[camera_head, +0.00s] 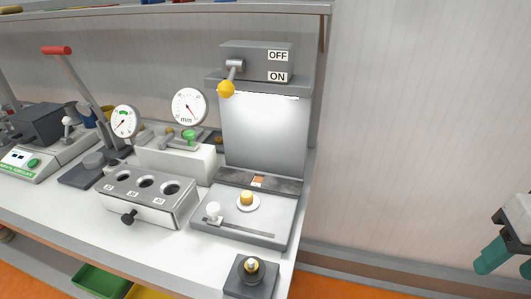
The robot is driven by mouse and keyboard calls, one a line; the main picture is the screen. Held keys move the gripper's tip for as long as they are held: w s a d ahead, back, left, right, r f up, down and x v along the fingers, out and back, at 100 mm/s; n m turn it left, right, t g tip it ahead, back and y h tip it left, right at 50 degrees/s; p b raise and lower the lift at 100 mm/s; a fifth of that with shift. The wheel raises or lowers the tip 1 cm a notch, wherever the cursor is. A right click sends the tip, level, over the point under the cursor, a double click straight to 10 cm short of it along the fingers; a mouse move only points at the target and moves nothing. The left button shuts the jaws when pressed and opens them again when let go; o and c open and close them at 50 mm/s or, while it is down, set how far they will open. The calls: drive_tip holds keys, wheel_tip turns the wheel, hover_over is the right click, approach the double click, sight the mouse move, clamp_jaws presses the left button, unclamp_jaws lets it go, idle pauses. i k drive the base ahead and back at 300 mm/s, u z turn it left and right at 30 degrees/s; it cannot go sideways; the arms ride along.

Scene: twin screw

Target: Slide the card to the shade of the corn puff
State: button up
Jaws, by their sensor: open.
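A golden corn puff (246,198) sits on a small white dish on the grey colour-comparison station at the right end of the bench. Behind it, a dark strip (229,180) has a small window showing an orange-brown patch (258,181), seemingly the card's shade. A slider with a white knob (213,210) stands near the left end of a slot along the station's front. My gripper (490,262), with teal fingers, is at the right edge, well away from the station and partly cut off. It holds nothing visible.
Above the station, a lamp box (257,62) has OFF and ON labels and a yellow-tipped lever. A block with several holes (148,195) stands left, dial gauges behind. A dark block with a brass knob (250,276) sits at the front corner. Space right of the bench is clear.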

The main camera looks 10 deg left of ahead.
sight(214, 208)
drive_tip(key=u, duration=1.3)
